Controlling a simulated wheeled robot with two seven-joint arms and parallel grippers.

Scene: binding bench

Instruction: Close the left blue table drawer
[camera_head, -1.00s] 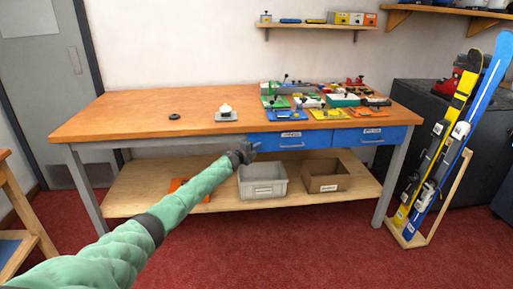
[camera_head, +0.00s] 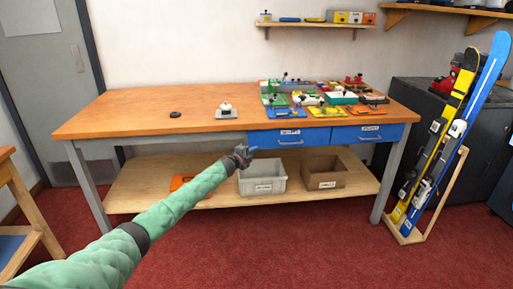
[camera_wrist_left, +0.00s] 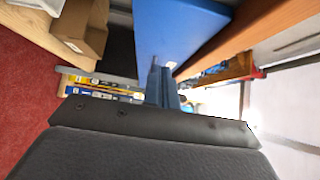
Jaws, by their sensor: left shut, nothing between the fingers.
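The left blue drawer (camera_head: 291,139) is under the front edge of the workbench, with a pale bar handle and a white label. From this angle I cannot tell how far it stands out. My left gripper (camera_head: 248,151) is shut and empty, just below and in front of the drawer's left end. In the left wrist view the shut fingers (camera_wrist_left: 163,82) point toward a large blue panel (camera_wrist_left: 170,30), which looks like the drawer front. I cannot tell whether they touch it. My right gripper is out of view.
The right blue drawer (camera_head: 369,133) sits beside the left one. A grey bin (camera_head: 263,187) and a brown box (camera_head: 324,182) stand on the lower shelf (camera_head: 135,193). The workbench top (camera_head: 130,108) carries several parts at its right. Skis (camera_head: 425,170) lean at the right.

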